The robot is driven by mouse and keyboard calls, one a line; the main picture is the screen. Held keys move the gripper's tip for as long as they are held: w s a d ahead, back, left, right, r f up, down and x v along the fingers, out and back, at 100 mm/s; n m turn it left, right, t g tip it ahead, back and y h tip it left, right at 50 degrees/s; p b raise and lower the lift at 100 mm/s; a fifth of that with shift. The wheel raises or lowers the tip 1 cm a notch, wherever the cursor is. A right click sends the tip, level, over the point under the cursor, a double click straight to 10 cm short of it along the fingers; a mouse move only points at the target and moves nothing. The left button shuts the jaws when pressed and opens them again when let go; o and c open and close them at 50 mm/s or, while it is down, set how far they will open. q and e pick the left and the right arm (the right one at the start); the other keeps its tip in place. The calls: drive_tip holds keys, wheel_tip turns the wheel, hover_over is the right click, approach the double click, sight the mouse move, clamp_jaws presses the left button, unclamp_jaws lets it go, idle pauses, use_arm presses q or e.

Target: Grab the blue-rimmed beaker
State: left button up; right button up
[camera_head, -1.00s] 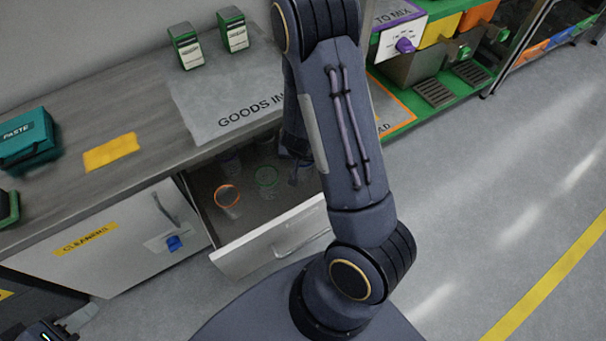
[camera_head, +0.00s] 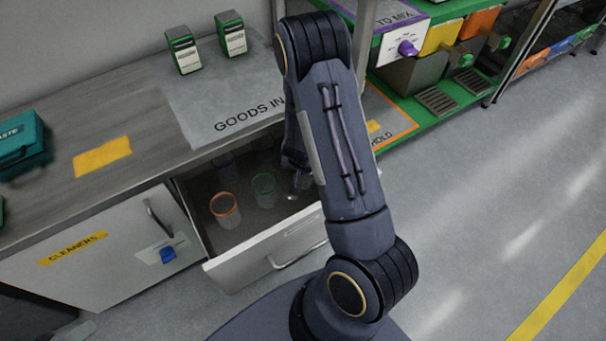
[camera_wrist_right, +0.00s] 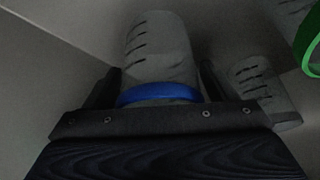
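The blue-rimmed beaker (camera_wrist_right: 158,50) is clear with dark marks and shows in the right wrist view. Its blue rim lies between the two fingers of my right gripper (camera_wrist_right: 160,82), close to the palm. The fingers flank it closely; whether they press on it I cannot tell. In the head view my right gripper (camera_head: 298,180) reaches into the open drawer (camera_head: 262,250), partly hidden by my arm, and I cannot make out the blue rim there. My left gripper is out of view.
An orange-rimmed beaker (camera_head: 226,212) and a green-rimmed beaker (camera_head: 264,190) stand in the drawer; the green rim (camera_wrist_right: 309,45) also shows in the right wrist view. A fainter beaker (camera_head: 223,163) stands behind. The counter (camera_head: 130,190) edge overhangs the drawer's back.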

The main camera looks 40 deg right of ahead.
drive_tip(key=c, duration=0.8)
drive_tip(key=shift+c, duration=0.2)
drive_tip(key=shift+r, duration=0.15)
